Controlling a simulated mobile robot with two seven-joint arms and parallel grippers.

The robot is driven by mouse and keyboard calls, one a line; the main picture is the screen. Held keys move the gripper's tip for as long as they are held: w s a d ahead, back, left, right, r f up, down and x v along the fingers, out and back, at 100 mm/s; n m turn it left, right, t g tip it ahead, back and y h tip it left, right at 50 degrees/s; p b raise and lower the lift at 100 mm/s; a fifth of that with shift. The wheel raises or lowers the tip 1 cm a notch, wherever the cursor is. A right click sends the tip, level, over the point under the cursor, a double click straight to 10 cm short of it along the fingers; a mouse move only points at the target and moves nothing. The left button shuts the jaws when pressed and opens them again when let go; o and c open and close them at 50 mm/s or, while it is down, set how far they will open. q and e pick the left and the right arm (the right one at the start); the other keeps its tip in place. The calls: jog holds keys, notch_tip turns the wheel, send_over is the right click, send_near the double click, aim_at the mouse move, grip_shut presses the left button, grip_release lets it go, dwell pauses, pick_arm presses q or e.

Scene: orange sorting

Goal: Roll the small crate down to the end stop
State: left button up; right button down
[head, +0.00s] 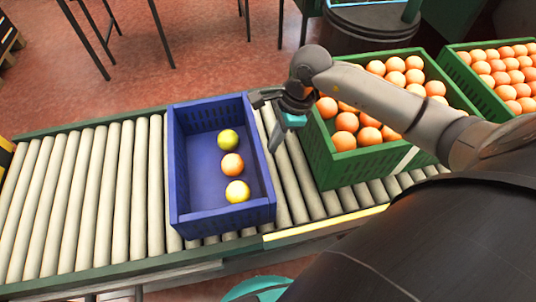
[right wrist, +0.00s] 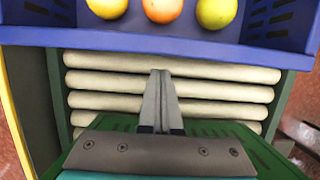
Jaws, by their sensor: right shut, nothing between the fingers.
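The small blue crate (head: 192,207) sits upright on the roller conveyor. It holds three fruits in a row, two yellowish (head: 228,140) and one orange (head: 232,164). My right gripper (head: 274,146) is just right of the crate's right wall, pointing down toward the rollers, shut and empty. In the right wrist view its closed fingers (right wrist: 161,80) lie over bare rollers, with the blue crate (right wrist: 190,45) beyond the tips. I cannot tell whether they touch it. A yellow and black piece (head: 6,158) stands at the conveyor's left edge, possibly the end stop. My left gripper is not in view.
A green crate full of oranges (head: 352,172) stands on the conveyor close to the right of my right gripper. Another full green crate (head: 470,80) is behind it at the right. The rollers (head: 95,190) left of the blue crate are clear.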

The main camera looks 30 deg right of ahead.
jog(key=b+x, duration=0.1)
jog(key=x, duration=0.2)
jog(key=shift+a+f, duration=0.1)
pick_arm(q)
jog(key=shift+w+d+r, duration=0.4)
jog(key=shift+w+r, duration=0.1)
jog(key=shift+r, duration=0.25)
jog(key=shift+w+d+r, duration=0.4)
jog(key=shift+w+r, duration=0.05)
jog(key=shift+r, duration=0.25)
pick_arm(e)
jog(key=shift+x, duration=0.9)
pick_arm(q)
jog(key=shift+b, duration=0.3)
